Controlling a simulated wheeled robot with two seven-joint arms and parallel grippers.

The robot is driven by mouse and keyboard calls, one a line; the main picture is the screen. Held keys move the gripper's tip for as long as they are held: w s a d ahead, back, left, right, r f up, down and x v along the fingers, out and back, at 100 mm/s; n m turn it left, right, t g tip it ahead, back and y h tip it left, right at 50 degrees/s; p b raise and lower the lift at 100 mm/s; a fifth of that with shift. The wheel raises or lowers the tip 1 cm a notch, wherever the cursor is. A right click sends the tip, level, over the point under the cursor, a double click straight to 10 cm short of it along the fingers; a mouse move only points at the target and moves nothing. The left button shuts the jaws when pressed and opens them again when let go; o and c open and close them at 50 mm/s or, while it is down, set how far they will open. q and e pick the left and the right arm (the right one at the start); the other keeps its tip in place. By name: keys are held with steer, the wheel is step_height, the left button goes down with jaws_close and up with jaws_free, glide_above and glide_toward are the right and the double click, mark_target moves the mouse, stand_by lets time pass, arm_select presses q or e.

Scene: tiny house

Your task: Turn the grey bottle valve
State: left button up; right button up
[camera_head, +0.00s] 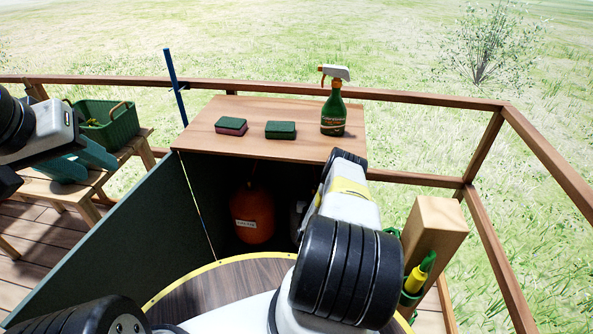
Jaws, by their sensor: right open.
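A low cabinet (200,185) with a wooden top stands open towards me. An orange bottle (252,214) with a white label stands inside its dark interior. A small grey shape shows just right of the orange bottle, mostly behind my right arm; I cannot tell whether it is the grey bottle or part of my right gripper. No valve is clearly visible. My right arm reaches forward to the cabinet's right side and covers that part of the opening. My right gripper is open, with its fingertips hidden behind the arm.
A green spray bottle (334,105) and two sponges (231,126) (281,130) stand on the cabinet top (210,140). A wooden post (436,216) with a yellow-handled tool (416,278) is right of my arm. A green basket (112,127) sits on a bench at left. Railings border the deck.

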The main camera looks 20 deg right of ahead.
jaws_close()
steer(key=shift+w+a+m+g+h, duration=0.1)
steer(key=shift+w+m+g+h, duration=0.05)
steer(key=shift+m+g+h, duration=0.5)
steer(key=shift+w+a+m+g+h, duration=0.1)
steer(key=shift+m+g+h, duration=0.3)
steer(key=shift+h, duration=0.35)
steer(key=shift+m+g+h, duration=1.35)
steer(key=shift+g+h, duration=0.05)
steer(key=shift+g, duration=0.05)
jaws_free()
steer(key=shift+a, duration=0.1)
steer(key=v, duration=0.7)
steer(key=shift+s+a, duration=0.2)
steer(key=shift+a, duration=0.05)
